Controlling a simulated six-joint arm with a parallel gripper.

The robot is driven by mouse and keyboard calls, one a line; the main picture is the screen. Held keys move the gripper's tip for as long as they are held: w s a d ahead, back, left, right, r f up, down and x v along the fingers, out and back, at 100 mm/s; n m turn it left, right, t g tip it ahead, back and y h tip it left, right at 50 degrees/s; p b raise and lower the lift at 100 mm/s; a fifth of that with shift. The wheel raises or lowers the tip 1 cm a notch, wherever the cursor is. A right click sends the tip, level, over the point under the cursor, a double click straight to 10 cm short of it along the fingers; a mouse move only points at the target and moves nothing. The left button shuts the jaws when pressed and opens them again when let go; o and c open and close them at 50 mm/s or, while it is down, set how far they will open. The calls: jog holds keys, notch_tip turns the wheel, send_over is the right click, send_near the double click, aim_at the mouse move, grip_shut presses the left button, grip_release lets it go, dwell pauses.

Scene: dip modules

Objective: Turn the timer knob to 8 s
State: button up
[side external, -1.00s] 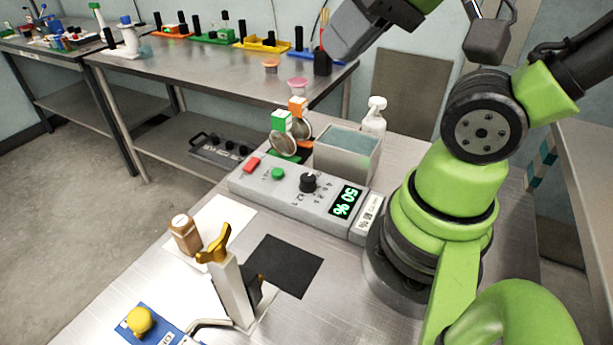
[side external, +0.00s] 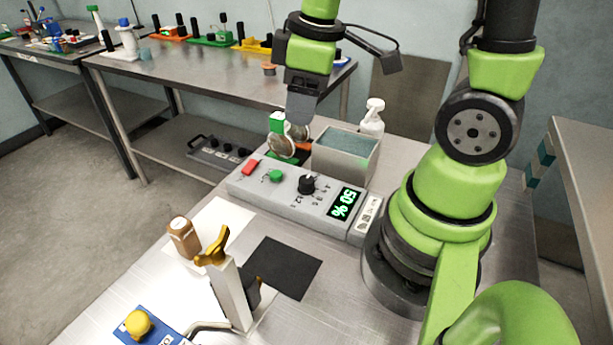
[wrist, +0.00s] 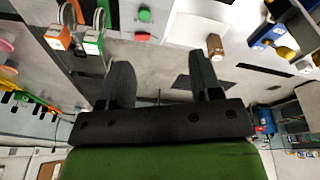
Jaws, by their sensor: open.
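The timer knob (side external: 307,184) is black and stands upright on a grey control box (side external: 265,194), with printed marks around it that are too small to read. My gripper (side external: 300,115) is above and behind the box, apart from the knob, pointing down. In the wrist view my gripper (wrist: 160,62) has its two dark fingers spread with nothing between them. That view shows the box's green button (wrist: 144,15) and red button (wrist: 142,37); the knob is not visible there.
A grey liquid-filled tank (side external: 346,155) and a white spray bottle (side external: 372,116) stand behind the box. Tagged round pieces (side external: 281,140) stand close below my gripper. In front are a brown bottle (side external: 184,238), a black mat (side external: 283,268) and a yellow-topped stand (side external: 228,285).

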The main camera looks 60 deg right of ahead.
aim_at(306, 179)
jog(key=f+n, duration=0.1)
jog(key=f, duration=0.1)
jog(key=d+f+n+g, duration=0.1)
jog(key=f+n, duration=0.1)
jog(key=f, duration=0.1)
jog(key=d+f+n+g, duration=0.1)
jog(key=f, duration=0.1)
jog(key=shift+w+d+f, duration=0.15)
jog(key=shift+w+f, duration=0.05)
jog(key=shift+w, duration=0.05)
notch_tip(306, 179, down, 10)
jog(key=shift+r, duration=0.15)
jog(key=c, duration=0.9)
